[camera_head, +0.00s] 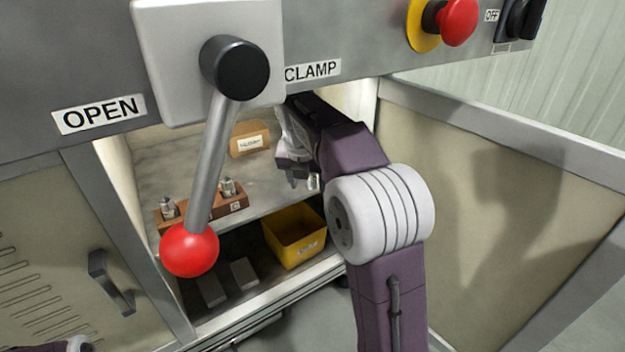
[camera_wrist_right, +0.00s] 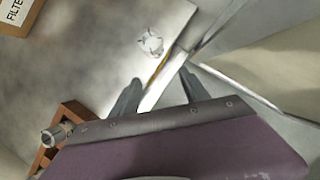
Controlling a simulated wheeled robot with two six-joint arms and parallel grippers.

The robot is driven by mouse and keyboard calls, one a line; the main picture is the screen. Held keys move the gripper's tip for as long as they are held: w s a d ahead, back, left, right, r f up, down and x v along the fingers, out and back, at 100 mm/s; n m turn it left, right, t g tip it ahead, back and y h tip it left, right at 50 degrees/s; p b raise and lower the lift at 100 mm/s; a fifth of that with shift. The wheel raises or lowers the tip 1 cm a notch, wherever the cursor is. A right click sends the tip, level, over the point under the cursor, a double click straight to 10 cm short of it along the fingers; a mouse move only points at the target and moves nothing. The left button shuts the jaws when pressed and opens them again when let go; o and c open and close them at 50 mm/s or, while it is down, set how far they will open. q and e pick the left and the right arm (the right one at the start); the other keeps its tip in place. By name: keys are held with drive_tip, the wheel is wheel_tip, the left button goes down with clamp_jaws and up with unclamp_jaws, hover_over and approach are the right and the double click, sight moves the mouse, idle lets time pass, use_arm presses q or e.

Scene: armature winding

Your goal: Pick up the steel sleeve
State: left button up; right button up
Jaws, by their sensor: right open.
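A small shiny steel piece, which looks like the steel sleeve (camera_wrist_right: 150,43), stands alone on the grey shelf near its edge in the right wrist view. In the head view it shows as a small bright part (camera_head: 313,182) just right of the gripper's fingers. My right gripper (camera_head: 297,180) reaches into the cabinet over the shelf. In the wrist view its two fingers (camera_wrist_right: 160,90) are apart with nothing between them, and the steel piece lies beyond their tips. The head view does not show the exact gap. My left gripper is not in view.
A wooden rack (camera_head: 237,201) with metal parts stands on the shelf at left. A cardboard box (camera_head: 250,141) sits farther back. A yellow bin (camera_head: 297,237) is below the shelf. A lever with a red knob (camera_head: 189,249) hangs in front of the opening. An open door (camera_head: 500,190) is at right.

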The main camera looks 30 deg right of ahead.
sight(312, 189)
drive_tip(key=w+d, duration=0.3)
drive_tip(key=shift+w+d, duration=0.1)
drive_tip(key=shift+w, duration=0.3)
drive_tip(key=shift+w+f+b, duration=0.1)
drive_tip(key=shift+f+b, duration=0.55)
drive_tip(key=shift+b, duration=0.5)
drive_tip(key=shift+r, duration=0.1)
clamp_jaws()
